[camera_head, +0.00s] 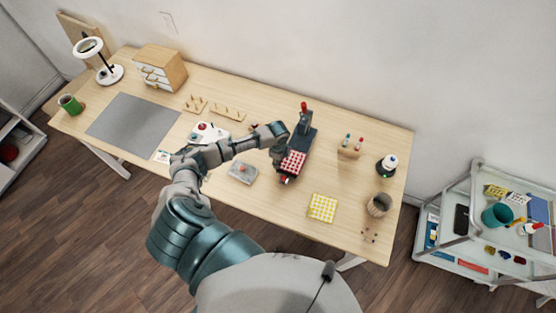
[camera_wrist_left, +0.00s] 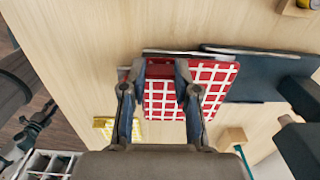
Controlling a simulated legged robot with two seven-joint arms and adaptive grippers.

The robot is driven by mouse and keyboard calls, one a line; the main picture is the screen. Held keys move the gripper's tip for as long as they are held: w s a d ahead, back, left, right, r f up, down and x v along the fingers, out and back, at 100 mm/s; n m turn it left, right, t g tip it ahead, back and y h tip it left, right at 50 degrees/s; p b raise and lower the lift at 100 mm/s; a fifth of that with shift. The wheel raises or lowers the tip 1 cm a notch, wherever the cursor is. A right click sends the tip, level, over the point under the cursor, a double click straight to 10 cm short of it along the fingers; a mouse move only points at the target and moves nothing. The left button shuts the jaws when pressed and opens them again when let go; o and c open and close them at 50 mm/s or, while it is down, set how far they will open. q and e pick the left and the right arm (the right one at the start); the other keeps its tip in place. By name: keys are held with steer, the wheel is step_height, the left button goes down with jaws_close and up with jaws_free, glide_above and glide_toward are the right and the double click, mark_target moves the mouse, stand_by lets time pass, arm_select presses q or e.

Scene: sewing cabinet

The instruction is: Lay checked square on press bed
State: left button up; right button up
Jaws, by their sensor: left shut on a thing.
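A red-and-white checked square (camera_head: 293,162) is at the near end of the dark press (camera_head: 304,135), which has a red knob on top. In the left wrist view the checked square (camera_wrist_left: 214,82) lies under and between the fingers of my left gripper (camera_wrist_left: 160,77). The gripper is shut on it at a plain red part. The square overlaps the press bed (camera_wrist_left: 255,90) and hides part of it. I cannot tell whether it touches the bed. My left gripper (camera_head: 281,160) also shows in the head view. My right gripper is not in view.
A yellow checked square (camera_head: 323,208) lies near the front edge. A grey block (camera_head: 242,173) lies left of the press. A wooden stand (camera_head: 350,149), a white-topped bottle (camera_head: 387,165) and a round dark container (camera_head: 378,204) stand to the right. A grey mat (camera_head: 130,120) lies left.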

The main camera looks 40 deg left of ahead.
arm_select(q)
steer(key=shift+f, duration=0.15)
stand_by(0.4)
steer(key=o, duration=0.9)
step_height(320, 180, up, 12)
steer(key=shift+f, duration=0.1)
stand_by(0.4)
